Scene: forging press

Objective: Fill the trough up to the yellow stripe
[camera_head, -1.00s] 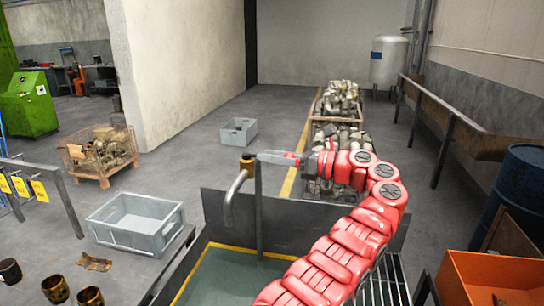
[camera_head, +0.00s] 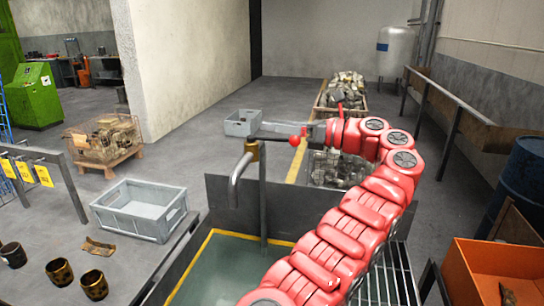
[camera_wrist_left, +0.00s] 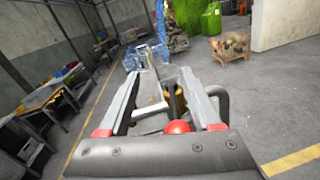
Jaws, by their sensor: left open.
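The dark metal trough (camera_head: 290,205) is at the bottom of the head view, with a yellow stripe (camera_head: 240,235) along its inner wall and a greenish surface inside. A grey bent pipe (camera_head: 236,182) with a brass valve (camera_head: 251,151) stands at it; I see no stream from the spout. The valve's red lever knob (camera_head: 295,141) shows just under my left gripper (camera_head: 264,129). In the left wrist view the open jaws (camera_wrist_left: 160,74) frame the brass valve (camera_wrist_left: 181,95) and red knob (camera_wrist_left: 178,127). Contact with the knob cannot be told. My right gripper is not in view.
A smaller crate (camera_head: 242,124) stands farther back. Bins of metal parts (camera_head: 343,92) stand behind my arm. An orange bin (camera_head: 470,262) and blue drum (camera_head: 530,175) are at right.

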